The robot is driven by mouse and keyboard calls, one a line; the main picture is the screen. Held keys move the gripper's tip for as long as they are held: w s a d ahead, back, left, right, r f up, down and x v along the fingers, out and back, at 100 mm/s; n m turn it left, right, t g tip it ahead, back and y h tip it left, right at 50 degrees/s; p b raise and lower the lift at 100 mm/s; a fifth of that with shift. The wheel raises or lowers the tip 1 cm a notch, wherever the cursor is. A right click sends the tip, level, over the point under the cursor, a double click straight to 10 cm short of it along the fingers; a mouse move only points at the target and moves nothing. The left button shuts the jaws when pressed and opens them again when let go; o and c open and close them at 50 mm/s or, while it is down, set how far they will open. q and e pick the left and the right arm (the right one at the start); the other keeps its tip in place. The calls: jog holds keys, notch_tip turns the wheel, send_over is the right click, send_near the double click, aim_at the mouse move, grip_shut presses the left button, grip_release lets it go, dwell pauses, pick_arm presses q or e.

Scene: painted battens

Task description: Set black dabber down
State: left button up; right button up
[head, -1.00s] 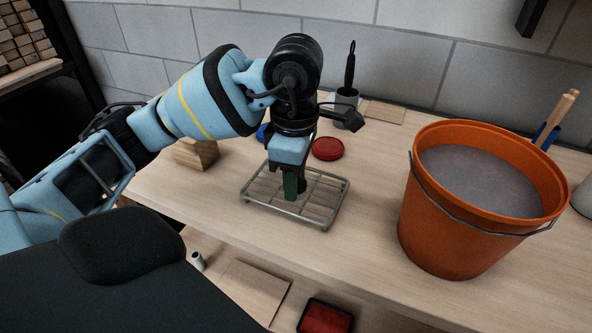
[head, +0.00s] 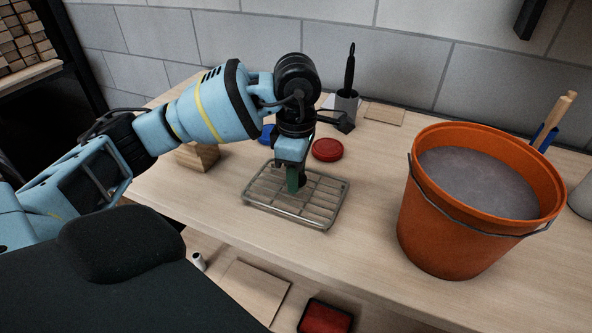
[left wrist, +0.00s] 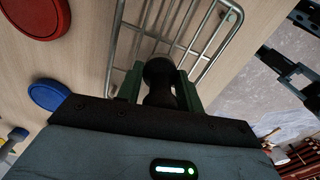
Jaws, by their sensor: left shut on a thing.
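My left gripper (head: 296,183) is over the wire rack (head: 328,214) and points down at it. In the left wrist view its green fingers (left wrist: 160,88) are shut on the black dabber (left wrist: 158,72), a dark piece with a rounded end. The rack's bars (left wrist: 196,30) lie just beyond the dabber there. In the head view the gripper mostly hides the dabber. I cannot tell whether the dabber touches the rack. My right gripper is not in view.
A large orange bucket (head: 425,225) of grey liquid stands right of the rack. A red lid (head: 327,149), a blue lid (head: 266,134) and a grey pot with a black brush (head: 347,102) are behind it. A wooden block (head: 198,156) stands left.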

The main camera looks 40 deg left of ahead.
pick_arm(q)
jog(key=shift+f, duration=0.1)
jog(key=o, duration=1)
notch_tip(320, 180, up, 12)
jog(key=shift+r+p, duration=0.1)
jog(key=shift+p, duration=0.65)
